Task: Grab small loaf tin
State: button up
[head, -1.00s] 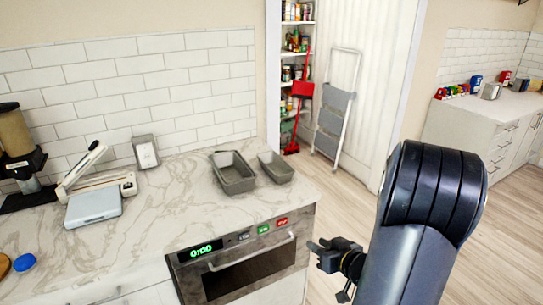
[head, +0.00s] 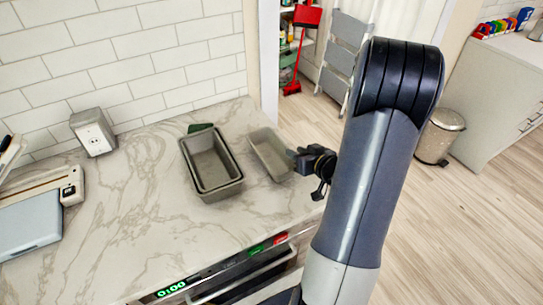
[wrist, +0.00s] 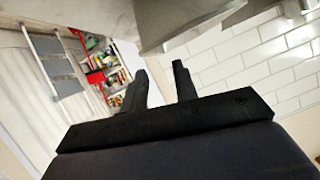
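The small loaf tin (head: 268,152) is grey and stands on the marble counter near its right end. A larger pair of nested grey loaf tins (head: 212,165) stands just to its left. My gripper (head: 298,160) is at the right side of the small tin, very close to its near end; I cannot tell whether it touches. In the wrist view my gripper (wrist: 160,80) has its two dark fingers apart with nothing between them. A grey surface (wrist: 190,18) fills the top of that view, and I cannot tell whether it is the tin.
The counter (head: 120,220) has bare room left of the tins. A small grey box (head: 93,132) stands by the tiled wall, and a scale-like device (head: 35,215) is at the left. An oven (head: 240,275) is below the counter's front edge. A bin (head: 440,135) stands on the floor.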

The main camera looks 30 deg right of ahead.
aim_at(285, 147)
jog(key=shift+p+x, duration=0.7)
jog(key=shift+x, duration=2.4)
jog(key=shift+d+f, duration=0.15)
jog(key=shift+s, duration=0.1)
grip_shut()
